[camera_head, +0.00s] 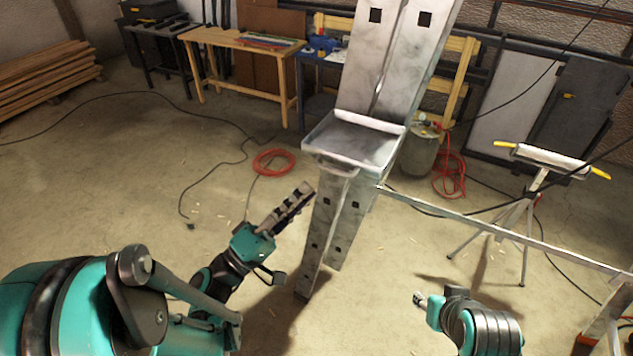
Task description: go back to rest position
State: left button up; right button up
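My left arm comes in from the lower left, and its gripper (290,207) points up and right in the open air, just left of the lower part of a tall grey stand. The fingers are seen edge-on, so their gap does not show clearly. Nothing is seen held in them. My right gripper (420,299) shows at the bottom right of centre, small and partly hidden by its own wrist. It points left, and I cannot see its fingers well. The tall grey stand (340,215) has dark square holes and a grey tray (352,140) at mid height.
A long pale bar (480,225) runs from the stand to the right edge. A roller stand (540,165) with yellow ends stands at right. Workbenches (245,45) line the back. Red hoses (274,162) and black cables lie on the floor. The floor at left centre is mostly clear.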

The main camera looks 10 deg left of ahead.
pick_arm(q)
jog(key=shift+s+a+f, duration=0.3)
jog(key=shift+s+a, duration=0.05)
jog(key=shift+s, duration=0.15)
jog(key=shift+d, duration=0.1)
jog(key=s+d+f+m+g+y, duration=0.1)
jog(key=d+f+m+g+y, duration=0.2)
jog(key=f, duration=0.4)
jog(key=s+d+f+m+g+y, duration=0.1)
jog(key=d+f+g+y, duration=0.25)
jog(key=f+g, duration=0.3)
jog(key=s+a+f+m+y, duration=0.1)
jog(key=s+a+y, duration=0.1)
jog(key=a+y, duration=0.2)
jog(key=s+a+f+m+y, duration=0.1)
jog(key=s+a+y, duration=0.2)
jog(key=a+y, duration=0.2)
jog(key=a, duration=0.3)
jog(key=shift+s+a+f+m, duration=0.2)
jog(key=shift+a+f+m, duration=0.1)
jog(key=shift+f, duration=0.1)
